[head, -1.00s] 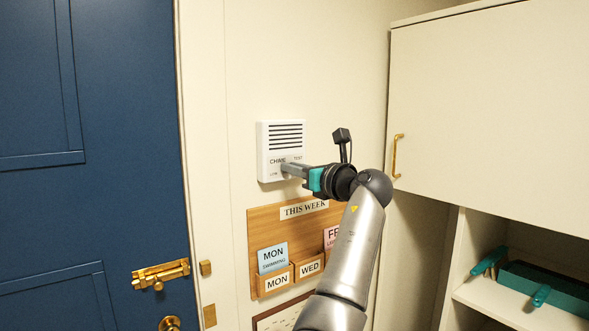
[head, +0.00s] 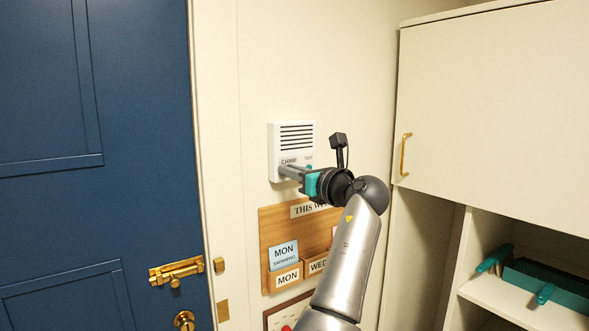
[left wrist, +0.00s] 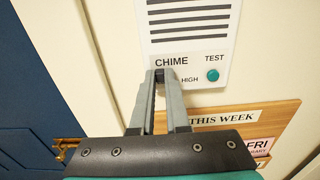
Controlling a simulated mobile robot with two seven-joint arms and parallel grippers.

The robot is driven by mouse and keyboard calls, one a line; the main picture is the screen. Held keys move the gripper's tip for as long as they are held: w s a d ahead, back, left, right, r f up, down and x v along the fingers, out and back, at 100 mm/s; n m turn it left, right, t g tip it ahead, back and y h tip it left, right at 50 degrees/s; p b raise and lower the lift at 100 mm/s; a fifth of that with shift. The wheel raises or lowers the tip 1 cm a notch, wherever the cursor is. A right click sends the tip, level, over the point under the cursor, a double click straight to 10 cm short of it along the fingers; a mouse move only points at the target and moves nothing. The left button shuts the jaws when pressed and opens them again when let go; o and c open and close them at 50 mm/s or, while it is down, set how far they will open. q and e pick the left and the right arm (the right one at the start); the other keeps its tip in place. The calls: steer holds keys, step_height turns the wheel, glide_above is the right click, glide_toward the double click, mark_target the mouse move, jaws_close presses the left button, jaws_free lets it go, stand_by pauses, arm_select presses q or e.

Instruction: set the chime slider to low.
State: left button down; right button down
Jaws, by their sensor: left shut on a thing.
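The white chime box (head: 292,137) hangs on the cream wall to the right of the blue door. It also shows in the left wrist view (left wrist: 222,38), with CHIME, TEST and HIGH lettering and a round teal button. My left gripper (head: 284,169) reaches the lower left of the box, below the word CHIME. In the left wrist view its fingertips (left wrist: 160,76) are shut on the chime slider, left of HIGH. The slider is mostly hidden between the fingertips, and the LOW label is hidden. My right gripper is not in view.
A wooden THIS WEEK board (head: 266,232) with day cards hangs just below the box. The blue door (head: 90,210) has a brass bolt (head: 176,271). A white cabinet (head: 490,110) and a cubby with a teal-handled item (head: 545,280) stand at right.

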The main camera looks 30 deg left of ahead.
arm_select(q)
steer(key=c, duration=1.2)
jaws_free()
steer(key=shift+s, duration=0.15)
steer(key=shift+o, duration=0.2)
steer(key=b+v, duration=0.3)
steer(key=v, duration=1.2)
steer(key=shift+f, duration=0.1)
